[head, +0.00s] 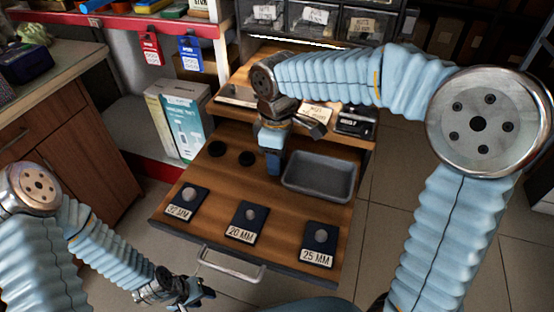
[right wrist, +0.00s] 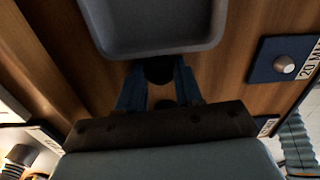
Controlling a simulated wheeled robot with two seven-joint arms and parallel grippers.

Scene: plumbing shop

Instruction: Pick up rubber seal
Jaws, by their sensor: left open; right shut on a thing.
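Two black round rubber seals, one at the left (head: 217,149) and one nearer the middle (head: 247,158), lie on the wooden work surface (head: 200,172) in the head view. My right gripper (head: 274,168) points down just left of the grey tray (head: 320,177). In the right wrist view its blue fingers (right wrist: 159,84) are shut on a dark round rubber seal (right wrist: 159,70), partly hidden by the tray's edge. Another dark round shape (right wrist: 165,103) shows between the fingers, nearer the palm. My left gripper (head: 188,294) is open and empty at the lower left, apart from the work surface.
Three blue plates with grey knobs, marked 32 MM (head: 187,202), 20 MM (head: 247,223) and 25 MM (head: 319,244), line the front. A metal handle (head: 231,266) is at the front edge. Boxes (head: 178,120) stand behind left. The tray looks empty.

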